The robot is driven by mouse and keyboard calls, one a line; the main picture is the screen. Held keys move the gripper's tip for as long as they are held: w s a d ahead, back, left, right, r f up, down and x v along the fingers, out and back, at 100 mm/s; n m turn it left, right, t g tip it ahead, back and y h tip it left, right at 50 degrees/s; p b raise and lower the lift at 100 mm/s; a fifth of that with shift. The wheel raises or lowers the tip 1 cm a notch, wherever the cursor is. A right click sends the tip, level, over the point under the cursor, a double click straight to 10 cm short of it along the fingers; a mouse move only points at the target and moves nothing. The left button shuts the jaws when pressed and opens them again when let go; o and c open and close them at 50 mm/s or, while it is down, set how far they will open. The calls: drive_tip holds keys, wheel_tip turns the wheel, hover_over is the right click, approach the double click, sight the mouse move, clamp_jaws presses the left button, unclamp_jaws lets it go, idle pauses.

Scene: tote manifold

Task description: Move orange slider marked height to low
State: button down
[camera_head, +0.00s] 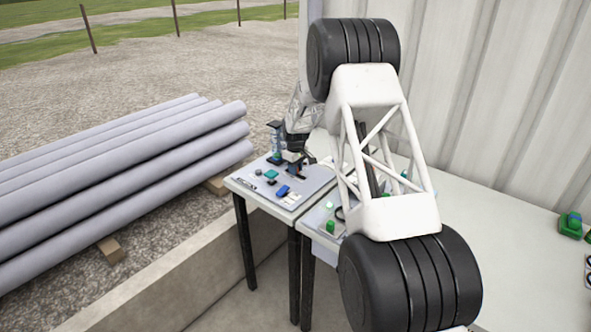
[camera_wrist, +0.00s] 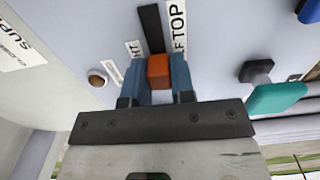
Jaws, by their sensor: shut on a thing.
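The orange slider (camera_wrist: 159,71) sits in a black slot (camera_wrist: 151,28) on the grey panel in the wrist view. A partly covered label ending in "HT" (camera_wrist: 133,48) is left of the slot, and a label reading "TOP" (camera_wrist: 178,22) is right of it. My gripper (camera_wrist: 160,82) is shut on the orange slider, with one blue finger on each side of it. The part of the slot under the gripper is hidden. In the head view my arm hides much of the panel area, and I cannot make out the slider there.
A teal knob (camera_wrist: 277,98) stands right of the gripper, and a blue part (camera_wrist: 309,11) is at the upper right. A round brown button (camera_wrist: 97,78) is at the left. In the head view, the grey panel (camera_head: 312,182) holds several controls. Pipes (camera_head: 110,165) lie left of the table.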

drive_tip(key=shift+w+a, duration=1.4)
drive_tip(key=shift+r, duration=0.1)
drive_tip(key=c, duration=1)
unclamp_jaws()
drive_tip(key=shift+o, duration=0.2)
wheel_tip(320, 180, up, 8)
